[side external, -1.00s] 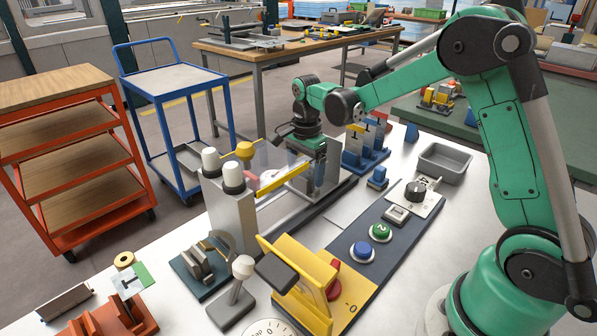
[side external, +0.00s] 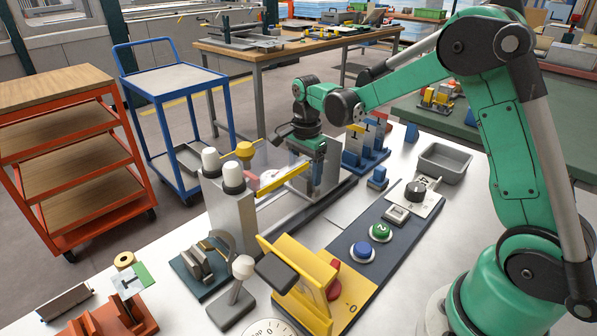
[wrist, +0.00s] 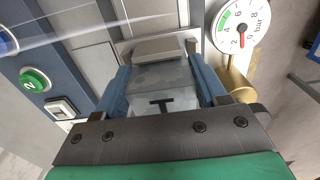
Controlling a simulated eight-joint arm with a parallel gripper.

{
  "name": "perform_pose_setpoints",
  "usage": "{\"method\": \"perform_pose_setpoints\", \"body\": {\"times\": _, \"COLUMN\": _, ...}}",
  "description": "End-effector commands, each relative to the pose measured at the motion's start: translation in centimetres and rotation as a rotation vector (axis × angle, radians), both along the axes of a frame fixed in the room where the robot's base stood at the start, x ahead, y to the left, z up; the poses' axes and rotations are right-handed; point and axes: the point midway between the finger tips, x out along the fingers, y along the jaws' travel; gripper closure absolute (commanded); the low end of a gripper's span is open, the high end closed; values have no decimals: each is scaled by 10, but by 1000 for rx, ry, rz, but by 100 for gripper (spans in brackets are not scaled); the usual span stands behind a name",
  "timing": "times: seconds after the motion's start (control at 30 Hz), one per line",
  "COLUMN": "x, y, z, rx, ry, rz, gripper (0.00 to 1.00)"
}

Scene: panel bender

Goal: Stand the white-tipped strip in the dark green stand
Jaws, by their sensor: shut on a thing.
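My gripper (side external: 312,160) is over the bending machine at the middle of the side view. In the wrist view its blue fingers (wrist: 160,92) are shut on a grey block (wrist: 163,76) with a dark T-shaped mark. A dark green-blue stand (side external: 212,290) with upright grey plates sits on the near left of the table, well away from my gripper. A pale strip with a green part (side external: 133,281) is at the orange-red stand (side external: 128,318) at the lower left. I cannot make out a white-tipped strip for certain.
The machine's yellow bar (side external: 283,179) and grey post with white-capped knobs (side external: 230,222) stand left of my gripper. Blue stands (side external: 364,158) are to its right. A yellow lever frame (side external: 300,285) and a button panel (side external: 368,252) are in front. A gauge (wrist: 240,26) is close by.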

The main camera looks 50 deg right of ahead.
Motion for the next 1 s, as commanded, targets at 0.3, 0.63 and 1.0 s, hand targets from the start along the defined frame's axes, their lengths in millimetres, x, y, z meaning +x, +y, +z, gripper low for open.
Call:
{"method": "perform_pose_setpoints", "body": {"times": 0.3, "x": 0, "y": 0, "z": 9, "rx": 0, "ry": 0, "rz": 0, "gripper": 61}}
{"method": "perform_pose_setpoints", "body": {"times": 0.63, "x": 0, "y": 0, "z": 19, "rx": 0, "ry": 0, "rz": 0, "gripper": 61}}
{"method": "perform_pose_setpoints", "body": {"times": 1.0, "x": 0, "y": 0, "z": 21, "rx": 0, "ry": 0, "rz": 0, "gripper": 61}}
